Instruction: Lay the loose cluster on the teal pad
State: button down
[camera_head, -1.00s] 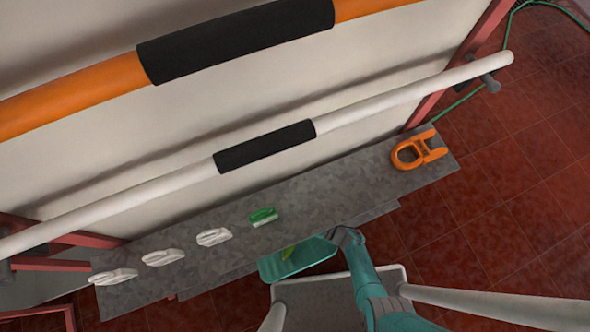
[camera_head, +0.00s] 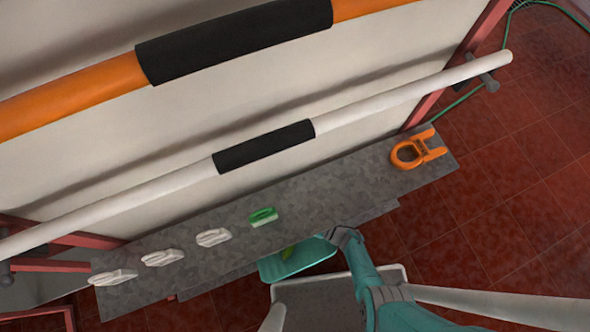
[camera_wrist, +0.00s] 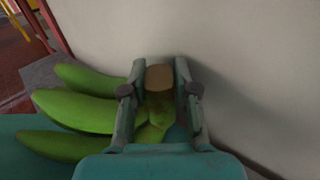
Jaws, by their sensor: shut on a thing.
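The loose cluster is a bunch of green bananas (camera_wrist: 85,112), with several fingers fanned to the left in the wrist view. My gripper (camera_wrist: 158,98) is shut on its stem, whose brownish cut end shows between the jaws. In the head view my gripper (camera_head: 340,238) is at the right end of the teal pad (camera_head: 272,270), and only a bit of the green cluster (camera_head: 288,253) shows over the pad. Teal pad surface also shows under the bananas at lower left in the wrist view (camera_wrist: 18,135). I cannot tell whether the cluster touches the pad.
A white rail (camera_head: 400,95) and an orange rail (camera_head: 70,92) cross above. A pale wall stands close to my gripper's right in the wrist view.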

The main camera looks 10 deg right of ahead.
jog(key=c, duration=0.8)
grip_release()
jog(key=shift+r, duration=5)
jog(key=shift+s, duration=0.1)
